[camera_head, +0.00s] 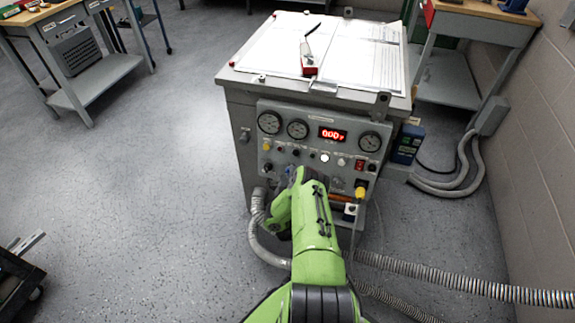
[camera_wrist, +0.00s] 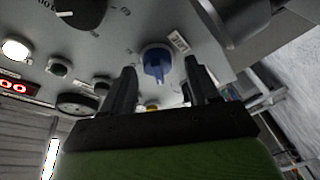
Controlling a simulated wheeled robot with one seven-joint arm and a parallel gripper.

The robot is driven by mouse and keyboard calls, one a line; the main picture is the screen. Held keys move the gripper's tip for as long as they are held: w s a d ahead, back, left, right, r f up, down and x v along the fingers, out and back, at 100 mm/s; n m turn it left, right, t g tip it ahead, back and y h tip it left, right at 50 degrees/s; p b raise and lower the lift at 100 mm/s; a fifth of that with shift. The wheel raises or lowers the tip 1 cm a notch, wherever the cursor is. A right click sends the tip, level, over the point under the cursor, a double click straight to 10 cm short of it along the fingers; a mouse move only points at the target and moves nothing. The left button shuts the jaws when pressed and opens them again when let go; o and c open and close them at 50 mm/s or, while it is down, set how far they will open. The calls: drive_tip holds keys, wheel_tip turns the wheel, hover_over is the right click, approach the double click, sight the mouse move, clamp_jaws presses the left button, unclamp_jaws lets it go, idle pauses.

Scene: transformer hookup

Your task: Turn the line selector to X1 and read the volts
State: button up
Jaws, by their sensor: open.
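The grey control panel (camera_head: 262,150) is on the front of a grey cabinet. A blue pointer knob (camera_wrist: 156,62) on it, possibly the line selector, has a small white label (camera_wrist: 179,42) beside it; the lettering is too small to read. My gripper (camera_wrist: 162,82) is open, with its two dark fingers on either side of the blue knob in the wrist view. I cannot tell whether they touch it. A red digital display (camera_head: 333,134) appears to read 0.00. In the head view my green arm hides the fingertips.
A large black dial (camera_wrist: 80,12) and a lit white button (camera_wrist: 15,50) are near the blue knob. Round gauges (camera_head: 298,129) line the panel's top. Ribbed hoses (camera_head: 460,288) lie on the floor at right.

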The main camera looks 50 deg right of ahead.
drive_tip(key=shift+d, duration=0.15)
drive_tip(key=shift+c, duration=0.2)
drive_tip(key=c, duration=1)
drive_tip(key=shift+m+p, duration=0.3)
drive_tip(key=m+h+p, duration=0.1)
drive_tip(key=m, duration=0.2)
drive_tip(key=shift+r+g, duration=0.1)
drive_tip(key=shift+g, duration=0.2)
drive_tip(key=shift+w+m+g+h+p, duration=0.1)
drive_tip(key=shift+m+g+h+p, duration=0.3)
drive_tip(key=shift+m, duration=1.05)
drive_tip(key=shift+m+g+h+p, duration=0.1)
drive_tip(key=shift+m+h+p, duration=0.45)
drive_tip(key=shift+m, duration=0.9)
